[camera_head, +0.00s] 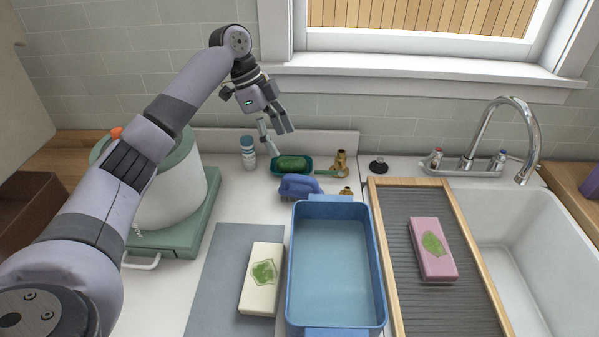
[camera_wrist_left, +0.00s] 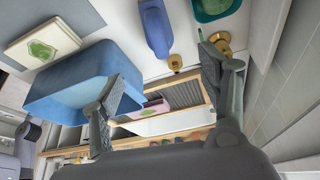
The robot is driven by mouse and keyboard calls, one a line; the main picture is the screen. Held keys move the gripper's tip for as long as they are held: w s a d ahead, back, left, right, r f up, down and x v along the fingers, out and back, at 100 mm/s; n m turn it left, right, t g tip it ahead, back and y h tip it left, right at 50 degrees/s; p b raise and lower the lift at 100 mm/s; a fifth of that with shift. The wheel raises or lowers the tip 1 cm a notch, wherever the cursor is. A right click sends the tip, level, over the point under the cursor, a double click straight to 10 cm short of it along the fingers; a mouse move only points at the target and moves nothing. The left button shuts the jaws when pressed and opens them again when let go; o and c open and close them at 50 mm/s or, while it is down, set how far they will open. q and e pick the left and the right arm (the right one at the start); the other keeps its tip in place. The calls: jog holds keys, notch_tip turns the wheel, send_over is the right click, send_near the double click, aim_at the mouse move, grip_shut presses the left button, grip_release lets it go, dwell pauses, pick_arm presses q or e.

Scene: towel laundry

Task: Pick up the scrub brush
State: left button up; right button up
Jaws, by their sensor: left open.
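The scrub brush (camera_head: 300,186) is blue-purple and lies on the white counter behind the blue basin. It also shows at the top of the left wrist view (camera_wrist_left: 156,27), lying between the lines of the two fingers. My left gripper (camera_head: 275,132) is open and empty. It hangs in the air above and behind the brush, over the green soap area, with its fingers apart; the left wrist view shows the gap between them (camera_wrist_left: 167,78).
A teal dish (camera_head: 275,171) with green soap (camera_head: 292,162) and brass fittings (camera_head: 341,163) stand close behind the brush. A small bottle (camera_head: 248,153) is to the left. The blue basin (camera_head: 379,290) is in front. A white pot (camera_head: 180,195) stands under my left arm.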

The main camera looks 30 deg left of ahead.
pick_arm(q)
jog(key=p, duration=0.3)
send_near(306, 190)
jog(key=x, duration=0.4)
jog(key=shift+f, duration=0.35)
jog(key=shift+d+f+p, duration=0.3)
jog(key=shift+f+p, duration=0.05)
jog(key=shift+f, duration=0.1)
jog(key=p+x, duration=0.1)
jog(key=x, duration=0.2)
jog(key=shift+w+d+f, duration=0.15)
jog(key=shift+f, duration=0.45)
jog(key=shift+c, duration=0.4)
jog(key=c, duration=1.2)
jog(key=shift+r, duration=0.15)
jog(key=shift+c, duration=0.2)
